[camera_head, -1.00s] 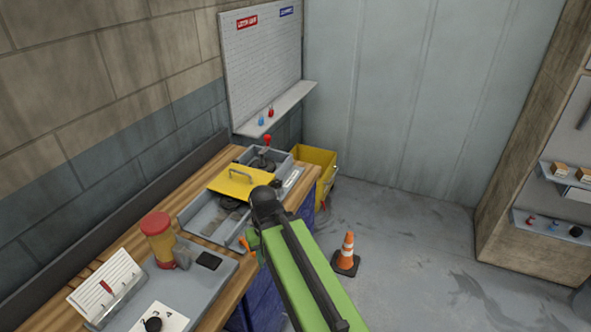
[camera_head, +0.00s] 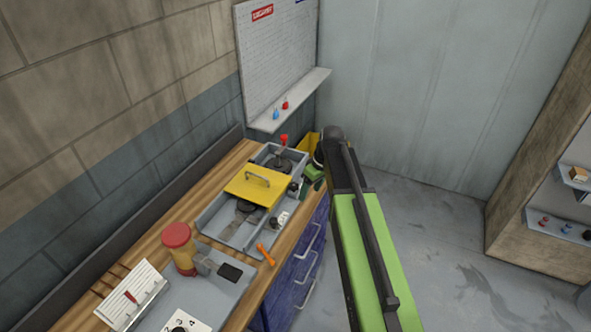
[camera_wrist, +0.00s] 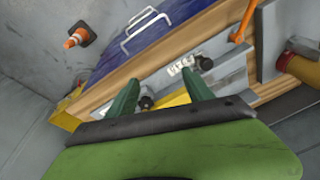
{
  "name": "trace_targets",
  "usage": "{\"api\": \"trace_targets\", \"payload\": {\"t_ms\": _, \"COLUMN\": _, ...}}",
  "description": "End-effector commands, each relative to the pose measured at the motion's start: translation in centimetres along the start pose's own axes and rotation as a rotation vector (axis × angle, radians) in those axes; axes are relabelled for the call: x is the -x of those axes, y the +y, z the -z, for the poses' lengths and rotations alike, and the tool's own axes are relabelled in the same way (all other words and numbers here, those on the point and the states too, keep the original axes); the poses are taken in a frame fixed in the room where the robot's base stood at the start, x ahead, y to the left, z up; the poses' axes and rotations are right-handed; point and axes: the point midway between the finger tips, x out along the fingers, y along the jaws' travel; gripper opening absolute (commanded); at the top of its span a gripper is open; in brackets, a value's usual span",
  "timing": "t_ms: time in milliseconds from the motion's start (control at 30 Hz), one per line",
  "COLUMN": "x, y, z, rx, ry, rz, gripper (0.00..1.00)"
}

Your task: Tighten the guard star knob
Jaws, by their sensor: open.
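The yellow guard plate (camera_head: 254,187) with a grey handle lies across the grey machine (camera_head: 226,225) on the bench. A dark knob (camera_head: 293,187) sits at the machine's front side beside the guard; its star shape is too small to make out. In the wrist view a dark knob (camera_wrist: 146,102) shows between the fingers, nearer the left one, and another (camera_wrist: 206,63) lies beyond the right finger beside a white number label (camera_wrist: 181,65). My gripper (camera_wrist: 160,77) is open and empty. In the head view its green fingers (camera_head: 315,174) are just right of the knob, partly hidden by my arm.
An orange lever (camera_head: 265,255) stands at the bench's front edge. A red-capped jar (camera_head: 178,236) and a white rack (camera_head: 130,295) stand at the near left. A red-topped lever (camera_head: 284,140) rises at the machine's far end. Blue drawers (camera_head: 297,265) with handles lie below the bench.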

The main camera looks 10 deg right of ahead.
Motion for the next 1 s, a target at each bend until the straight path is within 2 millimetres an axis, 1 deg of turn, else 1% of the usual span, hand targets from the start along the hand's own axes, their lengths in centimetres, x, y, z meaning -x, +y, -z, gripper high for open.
{"api": "trace_targets", "payload": {"t_ms": 33, "x": 3.5, "y": 2.6, "z": 3.2, "rx": 0.091, "ry": 0.036, "rz": 0.012, "gripper": 0.6}}
{"api": "trace_targets", "payload": {"t_ms": 100, "x": 5.2, "y": 4.9, "z": 5.6, "rx": 0.224, "ry": 0.087, "rz": 0.02, "gripper": 0.6}}
{"api": "trace_targets", "payload": {"t_ms": 200, "x": 6.6, "y": 7.0, "z": 7.5, "rx": 0.354, "ry": 0.136, "rz": 0.02, "gripper": 0.6}}
{"api": "trace_targets", "payload": {"t_ms": 300, "x": 6.9, "y": 7.8, "z": 8.1, "rx": 0.412, "ry": 0.159, "rz": 0.017, "gripper": 0.6}}
{"api": "trace_targets", "payload": {"t_ms": 367, "x": 6.8, "y": 7.8, "z": 8.1, "rx": 0.423, "ry": 0.162, "rz": 0.016, "gripper": 0.6}}
{"api": "trace_targets", "payload": {"t_ms": 533, "x": 5.9, "y": 7.7, "z": 8.0, "rx": 0.423, "ry": 0.161, "rz": 0.016, "gripper": 0.6}}
{"api": "trace_targets", "payload": {"t_ms": 667, "x": 4.2, "y": 7.6, "z": 8.1, "rx": 0.423, "ry": 0.16, "rz": 0.017, "gripper": 0.6}}
{"api": "trace_targets", "payload": {"t_ms": 767, "x": 2.4, "y": 7.5, "z": 8.3, "rx": 0.422, "ry": 0.16, "rz": 0.017, "gripper": 0.6}}
{"api": "trace_targets", "payload": {"t_ms": 1000, "x": -2.9, "y": 7.3, "z": 9.1, "rx": 0.424, "ry": 0.159, "rz": 0.018, "gripper": 0.6}}
